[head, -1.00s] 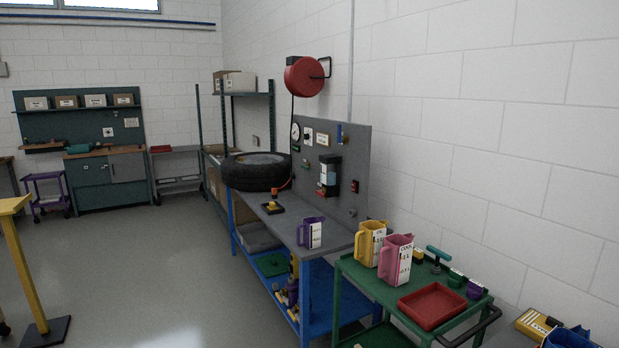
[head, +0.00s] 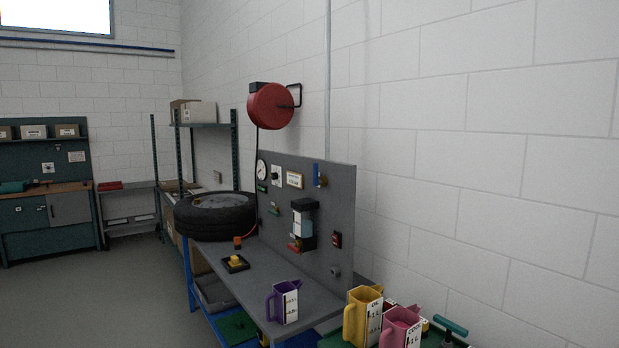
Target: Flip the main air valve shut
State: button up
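A grey upright panel (head: 345,190) stands at the back of the workbench against the wall. On its upper right is a small blue upright lever-like piece (head: 316,172) with a yellowish part beside it. It looks like a valve handle, but I cannot tell for sure that it is the main air valve. Lower on the panel are a black-and-white unit (head: 303,220) with a red part at its base, a small red-and-black switch-like piece (head: 337,240) and a grey round fitting (head: 335,271). A round gauge (head: 262,169) sits at the upper left. My gripper is not in view.
A tyre (head: 215,222) lies on the grey workbench (head: 257,288), with a purple jug (head: 283,302) near its front. Yellow (head: 357,318) and pink (head: 396,330) jugs stand closer. A red hose reel (head: 271,106) hangs above. The floor (head: 110,300) at left is clear.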

aim_at(316, 182)
jog(key=i+j+z, duration=0.1)
jog(key=z, duration=0.5)
jog(key=i+j+z, duration=0.25)
jog(key=j, duration=0.35)
jog(key=i+j+z, duration=0.25)
jog(key=i+j, duration=0.15)
jog(key=j, duration=0.25)
jog(key=i+j+z, duration=0.15)
jog(key=j, duration=0.2)
jog(key=i+j+z, duration=0.1)
jog(key=j, duration=0.25)
jog(key=i+j, duration=0.15)
jog(key=j, duration=0.3)
jog(key=i+j, duration=0.1)
jog(key=j, duration=0.3)
jog(key=i+j, duration=0.15)
jog(key=j, duration=0.3)
jog(key=i+j, duration=0.15)
jog(key=j, duration=0.25)
jog(key=i+j, duration=0.1)
jog(key=j, duration=0.35)
